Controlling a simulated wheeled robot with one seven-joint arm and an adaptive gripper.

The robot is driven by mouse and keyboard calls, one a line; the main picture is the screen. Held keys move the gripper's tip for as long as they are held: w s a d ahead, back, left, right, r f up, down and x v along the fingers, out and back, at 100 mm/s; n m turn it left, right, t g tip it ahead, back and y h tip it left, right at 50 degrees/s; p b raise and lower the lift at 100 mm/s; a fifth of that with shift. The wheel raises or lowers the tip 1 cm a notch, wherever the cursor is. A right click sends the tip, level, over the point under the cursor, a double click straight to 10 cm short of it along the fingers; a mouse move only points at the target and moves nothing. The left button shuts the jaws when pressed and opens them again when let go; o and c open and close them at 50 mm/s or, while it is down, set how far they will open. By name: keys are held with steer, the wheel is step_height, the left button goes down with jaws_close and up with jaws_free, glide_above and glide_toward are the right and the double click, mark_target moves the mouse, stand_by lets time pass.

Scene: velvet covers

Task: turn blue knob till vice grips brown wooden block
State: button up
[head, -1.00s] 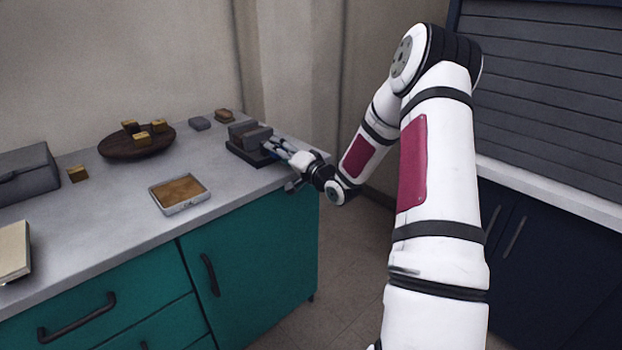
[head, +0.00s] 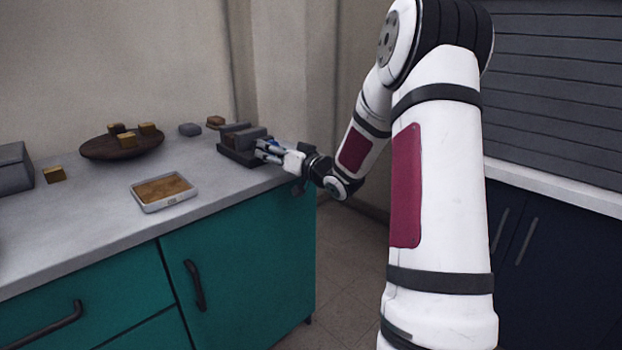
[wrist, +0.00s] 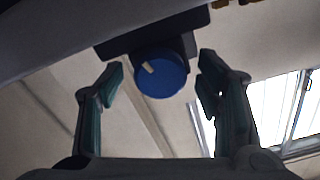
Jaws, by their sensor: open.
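The dark grey vice (head: 236,157) stands on the counter near its right end. A brown block (head: 230,139) shows between its jaws; whether they touch it is too small to tell. The blue knob (wrist: 160,76), round with a cream mark at its upper left, faces the wrist camera below the dark vice body. My gripper (wrist: 161,79) is open, with one finger on each side of the knob and a visible gap at both sides. In the head view my gripper (head: 264,150) is at the vice's right side and hides the knob.
A dark round dish (head: 108,149) with several golden-brown blocks, a shallow tray (head: 150,205) and a loose block (head: 54,174) are on the counter to the left. A grey piece (head: 190,129) and a brown block (head: 215,121) lie behind the vice.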

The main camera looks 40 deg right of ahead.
steer(key=n+b, duration=0.4)
steer(key=b, duration=0.1)
steer(key=shift+f, duration=0.15)
steer(key=shift+s, duration=0.3)
steer(key=s+p, duration=0.3)
steer(key=s, duration=1)
steer(key=shift+d, duration=0.25)
steer(key=shift+s, duration=0.1)
